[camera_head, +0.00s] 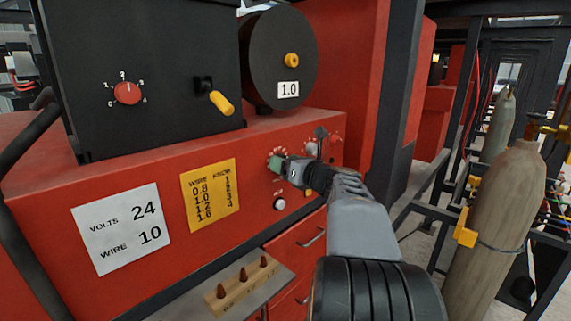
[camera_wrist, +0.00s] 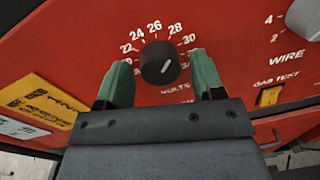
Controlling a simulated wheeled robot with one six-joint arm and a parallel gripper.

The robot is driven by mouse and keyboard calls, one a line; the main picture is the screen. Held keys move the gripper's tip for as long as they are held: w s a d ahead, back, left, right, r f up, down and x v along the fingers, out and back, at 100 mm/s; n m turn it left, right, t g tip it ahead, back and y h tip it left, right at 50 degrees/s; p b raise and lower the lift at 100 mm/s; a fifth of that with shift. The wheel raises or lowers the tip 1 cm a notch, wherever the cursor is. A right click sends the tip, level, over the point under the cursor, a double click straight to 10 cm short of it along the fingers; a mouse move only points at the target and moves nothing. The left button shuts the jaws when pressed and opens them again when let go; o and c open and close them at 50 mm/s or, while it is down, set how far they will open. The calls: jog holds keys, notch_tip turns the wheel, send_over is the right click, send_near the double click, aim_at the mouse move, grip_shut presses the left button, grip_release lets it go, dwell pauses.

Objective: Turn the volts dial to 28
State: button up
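The volts dial (camera_wrist: 158,60) is a round black knob on the red panel, ringed by white numbers, with 22 to 30 readable. A short white mark shows on its lower right face; I cannot tell which number it indicates. My gripper (camera_wrist: 160,68) is open, with one green finger on each side of the dial. In the head view my gripper (camera_head: 276,163) is at the panel and hides the dial.
The wire dial (camera_wrist: 305,18) lies to the right, above a yellow gas test switch (camera_wrist: 269,95). A white card (camera_head: 117,228) reads volts 24, wire 10. A yellow chart (camera_head: 210,193) is beside it. A gas cylinder (camera_head: 503,225) stands at right.

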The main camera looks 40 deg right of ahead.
jog(key=shift+o, duration=0.2)
jog(key=s+d+b, duration=0.1)
jog(key=s+b, duration=0.2)
jog(key=s, duration=1)
jog(key=shift+s+d, duration=0.3)
jog(key=shift+s, duration=0.1)
